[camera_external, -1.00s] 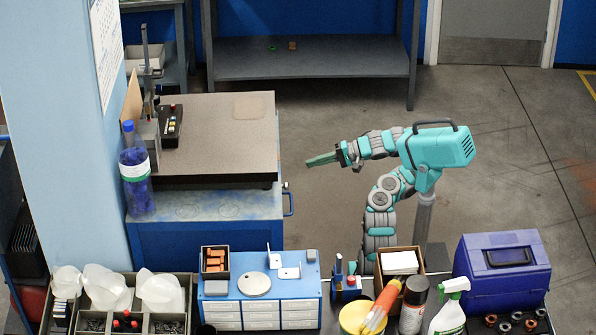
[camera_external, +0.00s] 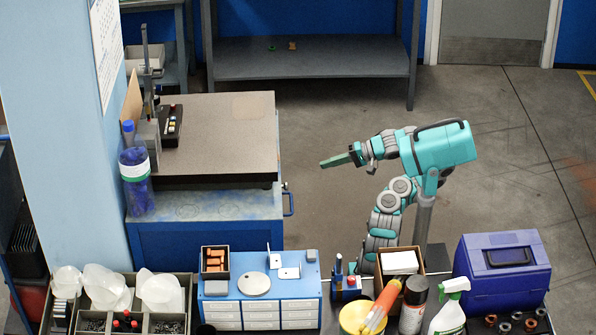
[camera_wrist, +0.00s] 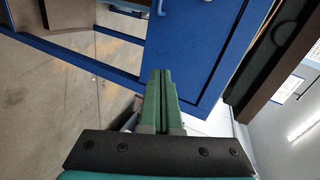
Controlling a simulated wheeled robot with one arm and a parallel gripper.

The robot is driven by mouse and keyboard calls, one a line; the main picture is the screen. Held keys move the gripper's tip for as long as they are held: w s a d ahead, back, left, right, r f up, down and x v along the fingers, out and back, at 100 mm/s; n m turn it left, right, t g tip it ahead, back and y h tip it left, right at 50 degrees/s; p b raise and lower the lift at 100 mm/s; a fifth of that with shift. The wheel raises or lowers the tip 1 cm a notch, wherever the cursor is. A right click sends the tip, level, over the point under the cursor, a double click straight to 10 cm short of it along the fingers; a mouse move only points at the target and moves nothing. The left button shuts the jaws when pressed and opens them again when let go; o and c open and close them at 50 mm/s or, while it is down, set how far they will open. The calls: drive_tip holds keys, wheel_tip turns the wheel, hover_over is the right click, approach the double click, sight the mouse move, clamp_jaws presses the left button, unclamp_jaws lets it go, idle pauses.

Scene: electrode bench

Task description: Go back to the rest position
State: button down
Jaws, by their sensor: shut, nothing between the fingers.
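My gripper (camera_external: 338,161) is at the end of my teal and grey arm, to the right of the granite-topped bench and above open floor. Its green fingers point left, lie together and hold nothing. In the wrist view my gripper (camera_wrist: 161,75) shows two long green fingers side by side, with a blue cabinet panel (camera_wrist: 195,45) beyond them. Nothing touches the fingers in the external view.
The bench's stone top (camera_external: 225,130) with a blue cabinet below stands left of my gripper. In front is a cluttered worktop with a blue drawer unit (camera_external: 258,288), a blue toolbox (camera_external: 503,268) and a spray bottle (camera_external: 450,305). The floor (camera_external: 330,125) behind is clear.

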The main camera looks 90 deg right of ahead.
drive_tip(key=s+a+f+n+g+p, duration=0.2)
drive_tip(key=f+n+g, duration=0.6)
drive_tip(key=f, duration=0.5)
drive_tip(key=s+a+f+n+g+p, duration=0.2)
drive_tip(key=a+f+n+g+p, duration=0.2)
drive_tip(key=f, duration=0.9)
drive_tip(key=shift+s+a+f+n+g+p, duration=0.25)
drive_tip(key=shift+a+n+g, duration=0.35)
drive_tip(key=shift+n+g, duration=1.55)
drive_tip(key=shift+n+t, duration=0.25)
